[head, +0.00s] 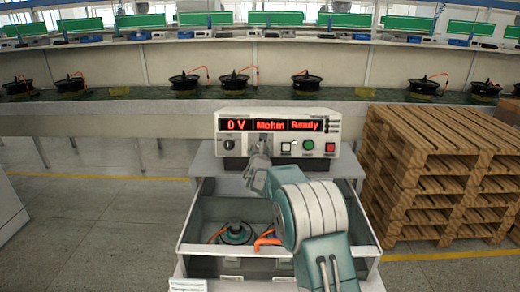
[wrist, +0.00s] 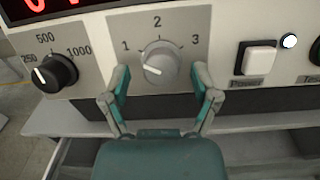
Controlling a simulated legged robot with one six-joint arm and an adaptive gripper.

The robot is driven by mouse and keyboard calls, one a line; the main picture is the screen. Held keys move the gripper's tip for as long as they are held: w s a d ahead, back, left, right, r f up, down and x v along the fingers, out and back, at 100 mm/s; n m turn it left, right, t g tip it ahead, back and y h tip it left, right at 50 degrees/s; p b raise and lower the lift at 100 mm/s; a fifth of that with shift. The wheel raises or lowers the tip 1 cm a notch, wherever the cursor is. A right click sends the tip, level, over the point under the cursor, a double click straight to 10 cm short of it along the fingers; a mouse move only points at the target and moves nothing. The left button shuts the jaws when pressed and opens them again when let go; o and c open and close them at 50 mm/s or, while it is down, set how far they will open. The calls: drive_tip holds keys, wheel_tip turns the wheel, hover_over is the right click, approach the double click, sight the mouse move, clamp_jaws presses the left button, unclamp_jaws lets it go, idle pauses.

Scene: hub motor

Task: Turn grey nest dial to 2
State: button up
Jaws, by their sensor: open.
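The grey nest dial (wrist: 161,62) is a round knob on the pale front panel of the tester, with 1 at its left, 2 above and 3 at its right. A pale mark shows on its lower left face, but I cannot read its setting surely. My gripper (wrist: 160,74) is open, its two fingertips just below and to either side of the dial; I see no clear contact. In the head view my gripper (head: 258,166) is at the tester's front (head: 275,120) and hides the dial.
A black knob (wrist: 55,73) marked 250, 500 and 1000 is left of the dial. A white power button (wrist: 259,58) is at its right. In the head view, an open drawer (head: 200,208) holding discs lies below, and stacked wooden pallets (head: 430,165) stand at right.

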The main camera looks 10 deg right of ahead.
drive_tip(key=shift+w+d, duration=0.1)
drive_tip(key=shift+w, duration=0.15)
clamp_jaws()
drive_tip(key=shift+m, duration=0.3)
drive_tip(key=m+h, duration=0.1)
drive_tip(key=m, duration=0.2)
drive_tip(key=m+g+h, duration=0.1)
drive_tip(key=m, duration=0.3)
drive_tip(key=shift+r, duration=0.1)
drive_tip(key=shift+m+g+h, duration=0.35)
drive_tip(key=shift+m, duration=1.2)
drive_tip(key=shift+m+g+h, duration=0.35)
drive_tip(key=shift+m, duration=1.2)
